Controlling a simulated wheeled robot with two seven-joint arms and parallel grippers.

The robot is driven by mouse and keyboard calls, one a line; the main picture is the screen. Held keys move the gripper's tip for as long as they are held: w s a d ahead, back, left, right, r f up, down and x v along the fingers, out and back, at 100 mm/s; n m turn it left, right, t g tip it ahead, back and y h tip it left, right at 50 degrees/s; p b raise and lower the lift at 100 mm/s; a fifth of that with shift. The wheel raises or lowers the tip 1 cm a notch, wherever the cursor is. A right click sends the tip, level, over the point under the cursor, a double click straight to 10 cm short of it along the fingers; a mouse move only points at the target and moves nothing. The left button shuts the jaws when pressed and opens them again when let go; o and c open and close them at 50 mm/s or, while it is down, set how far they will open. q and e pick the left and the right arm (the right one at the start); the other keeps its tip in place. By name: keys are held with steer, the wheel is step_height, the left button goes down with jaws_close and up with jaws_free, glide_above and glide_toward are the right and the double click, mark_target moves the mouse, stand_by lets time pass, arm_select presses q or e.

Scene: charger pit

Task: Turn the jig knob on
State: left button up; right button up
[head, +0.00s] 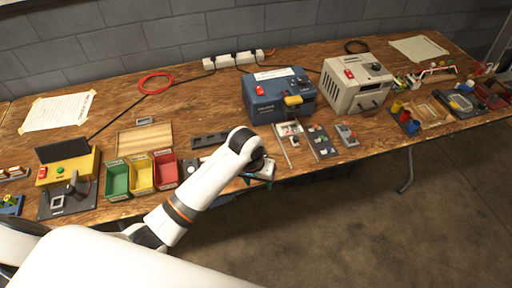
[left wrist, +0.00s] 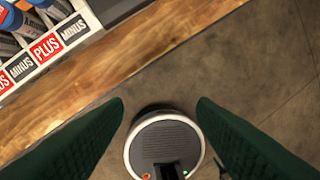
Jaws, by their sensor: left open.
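No part in view can be told for sure as the jig knob. A yellow box (head: 70,167) with a black raised panel, a red and a green button stands at the table's left, with a black fixture (head: 68,195) in front of it. A small grey device (head: 346,134) with a red part lies right of centre. My left gripper (head: 262,170) is over the table's front edge, largely hidden by its arm. In the left wrist view, its dark green fingers (left wrist: 160,105) are apart with nothing between them. My right gripper is in neither view.
Green, yellow and red bins (head: 117,179) stand left of my left arm. A blue power unit (head: 262,105) and a beige one (head: 345,92) stand behind. A PLUS/MINUS labelled holder (left wrist: 50,40) is near the fingers. The wooden table (head: 110,95) has free room at back left.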

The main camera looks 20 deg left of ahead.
arm_select(q)
steer(key=w+a+r+n+g+y, duration=0.1)
steer(key=w+a+r+n, duration=0.2)
steer(key=w, duration=0.4)
steer(key=w+a+r+n+y, duration=0.1)
steer(key=w+a+r, duration=0.1)
steer(key=w+r, duration=0.4)
steer(key=f, duration=0.8)
steer(key=w+f, duration=0.1)
steer(key=f, duration=0.3)
steer(key=shift+f, duration=0.4)
steer(key=c, duration=1)
